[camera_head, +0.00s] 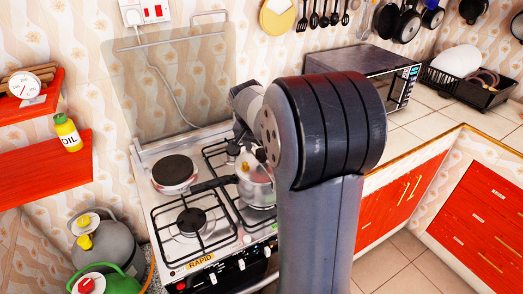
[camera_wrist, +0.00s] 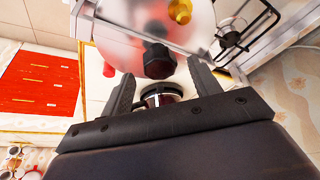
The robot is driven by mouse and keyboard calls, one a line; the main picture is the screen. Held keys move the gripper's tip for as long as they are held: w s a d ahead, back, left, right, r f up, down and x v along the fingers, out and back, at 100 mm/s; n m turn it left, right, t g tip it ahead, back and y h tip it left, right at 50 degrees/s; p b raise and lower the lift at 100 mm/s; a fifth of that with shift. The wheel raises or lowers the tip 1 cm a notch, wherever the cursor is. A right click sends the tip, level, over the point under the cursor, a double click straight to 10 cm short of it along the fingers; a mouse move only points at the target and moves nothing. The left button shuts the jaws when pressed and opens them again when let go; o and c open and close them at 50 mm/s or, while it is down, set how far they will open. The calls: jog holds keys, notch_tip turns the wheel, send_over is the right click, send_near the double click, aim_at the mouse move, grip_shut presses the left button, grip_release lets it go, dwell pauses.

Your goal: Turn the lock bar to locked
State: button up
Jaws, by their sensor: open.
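A silver pot (camera_head: 256,190) with a dark side handle (camera_head: 212,184) stands on the front right of the stove, with a small yellow knob on top. In the wrist view a shiny round lid (camera_wrist: 195,30) fills the top, with a yellow knob (camera_wrist: 180,10). Contact is unclear. My arm hides part of the pot in the head view.
The stove (camera_head: 190,222) has burners with black grates. A raised glass cover (camera_head: 170,85) stands behind it. A microwave (camera_head: 365,70) and a dish rack (camera_head: 465,85) are at the right. A gas bottle (camera_head: 105,250) stands left of the stove. Utensils hang on the wall.

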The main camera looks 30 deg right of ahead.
jog(key=v, duration=0.8)
jog(key=shift+r, duration=0.35)
jog(key=shift+s+a, duration=0.1)
jog(key=shift+s, duration=0.05)
jog(key=x, duration=1.1)
jog(key=shift+r+p, duration=0.15)
jog(key=shift+p, duration=0.2)
